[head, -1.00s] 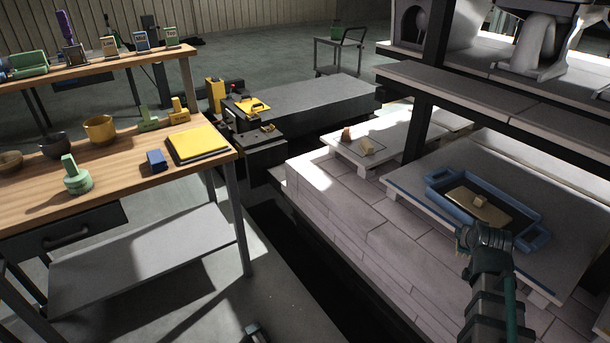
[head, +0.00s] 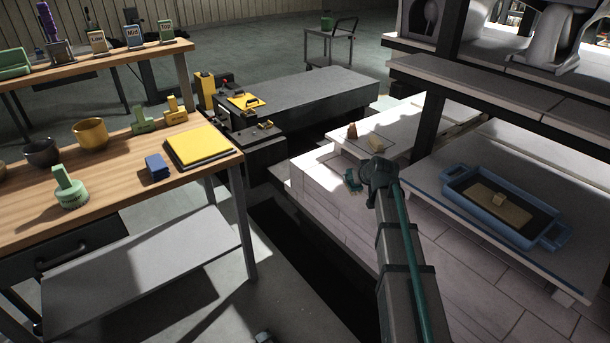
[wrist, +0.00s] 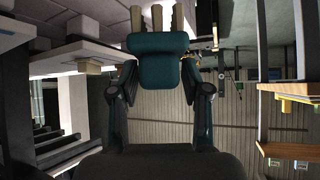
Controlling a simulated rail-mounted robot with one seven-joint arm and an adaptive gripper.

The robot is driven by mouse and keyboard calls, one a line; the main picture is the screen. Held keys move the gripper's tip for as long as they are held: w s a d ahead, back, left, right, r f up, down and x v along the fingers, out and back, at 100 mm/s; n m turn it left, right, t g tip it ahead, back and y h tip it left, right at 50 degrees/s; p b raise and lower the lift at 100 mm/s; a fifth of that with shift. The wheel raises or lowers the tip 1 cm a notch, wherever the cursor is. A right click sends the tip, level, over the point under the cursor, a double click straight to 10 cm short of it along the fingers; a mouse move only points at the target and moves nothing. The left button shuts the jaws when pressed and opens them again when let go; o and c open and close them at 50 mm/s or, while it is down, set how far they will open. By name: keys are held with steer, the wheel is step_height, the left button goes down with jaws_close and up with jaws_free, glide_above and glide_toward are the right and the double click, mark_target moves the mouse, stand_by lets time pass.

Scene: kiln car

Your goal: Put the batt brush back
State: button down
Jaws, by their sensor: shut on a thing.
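My gripper (head: 363,182) is shut on a teal block with cream prongs, which looks like the batt brush (wrist: 160,62). In the wrist view its body sits between the two dark fingers of my gripper (wrist: 160,85), prongs pointing away from me. In the head view the brush (head: 352,179) shows small beside my wrist, above the pale brick deck; its height over the deck is hard to tell. Beyond it lies a white batt (head: 399,150) with a dark outline, a small brown cone (head: 352,131) and a cream piece (head: 374,142).
A blue tray (head: 474,208) holding a tan slab with a cream knob stands on a batt at the right. A dark post (head: 427,125) and shelf (head: 480,88) rise behind. A wooden workbench (head: 115,190) stands left, across a dark gap.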

steer(key=w+a+f+n+g+y, duration=0.1)
steer(key=w+f+n+y, duration=0.1)
steer(key=w, duration=0.8)
steer(key=w+a+f+n+g+y, duration=0.1)
steer(key=w+n, duration=0.1)
steer(key=w, duration=0.7)
steer(key=w+f, duration=0.1)
steer(key=f, duration=0.2)
steer(key=w+f, duration=0.2)
steer(key=f, duration=0.1)
steer(key=w+a+f, duration=0.1)
steer(key=f, duration=0.2)
steer(key=shift+w, duration=0.4)
steer(key=shift+f, duration=0.1)
steer(key=shift+f, duration=0.15)
steer(key=c, duration=0.5)
jaws_free()
steer(key=shift+c, duration=0.2)
